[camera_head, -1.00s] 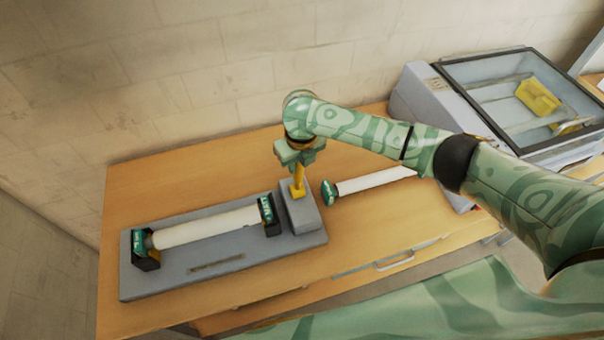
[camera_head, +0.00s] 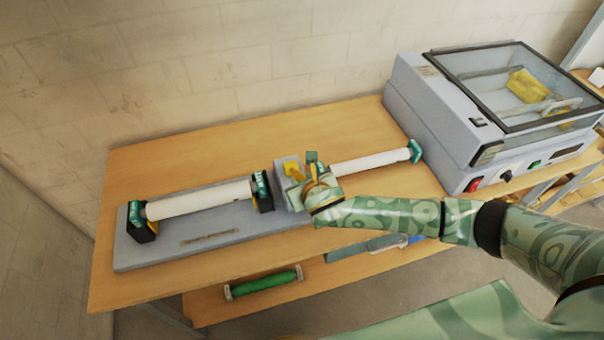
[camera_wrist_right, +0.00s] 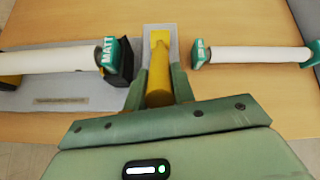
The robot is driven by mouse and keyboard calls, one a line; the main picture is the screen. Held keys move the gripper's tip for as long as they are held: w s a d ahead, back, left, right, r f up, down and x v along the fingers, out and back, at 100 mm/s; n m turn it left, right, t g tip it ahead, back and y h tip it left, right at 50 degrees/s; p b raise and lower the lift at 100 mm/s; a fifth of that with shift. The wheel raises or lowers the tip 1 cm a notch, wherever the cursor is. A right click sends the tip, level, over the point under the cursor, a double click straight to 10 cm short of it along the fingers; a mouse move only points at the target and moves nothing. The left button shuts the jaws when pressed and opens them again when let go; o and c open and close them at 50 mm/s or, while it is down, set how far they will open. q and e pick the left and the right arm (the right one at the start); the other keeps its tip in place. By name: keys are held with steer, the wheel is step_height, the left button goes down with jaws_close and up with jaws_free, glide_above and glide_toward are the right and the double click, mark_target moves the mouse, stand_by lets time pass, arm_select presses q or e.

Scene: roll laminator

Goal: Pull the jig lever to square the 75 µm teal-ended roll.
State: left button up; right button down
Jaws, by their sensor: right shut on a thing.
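My right gripper (camera_head: 306,180) is shut on the yellow jig lever (camera_head: 293,170), which leans toward the table's front. In the right wrist view the lever (camera_wrist_right: 158,68) lies between the two green fingers. The lever's grey block stands at the right end of the grey jig plate (camera_head: 140,259). A white roll (camera_head: 200,201) with teal ends rests across the jig's two black holders; its end in the wrist view reads "MATT". Another white, teal-ended roll (camera_head: 372,162) lies on the table right of the block. I cannot read 75 µm on either roll. My left gripper is not in view.
The grey laminator (camera_head: 438,110) with a clear lid stands at the table's right. A green roll (camera_head: 262,284) lies on a lower shelf at the front. The wooden table (camera_head: 215,155) is clear behind the jig. A wall runs along the back.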

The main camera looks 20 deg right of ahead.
steer(key=shift+s+f, duration=0.3)
steer(key=shift+f, duration=0.1)
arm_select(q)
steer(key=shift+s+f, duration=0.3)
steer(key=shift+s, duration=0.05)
arm_select(e)
steer(key=shift+s+f, duration=0.15)
steer(key=c, duration=1.2)
jaws_free()
steer(key=shift+o, duration=0.2)
steer(key=shift+t, duration=0.3)
steer(key=shift+s+r, duration=0.3)
steer(key=shift+r, duration=0.1)
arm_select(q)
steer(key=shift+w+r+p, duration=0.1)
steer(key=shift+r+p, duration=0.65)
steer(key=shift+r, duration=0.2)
arm_select(e)
steer(key=v, duration=1.5)
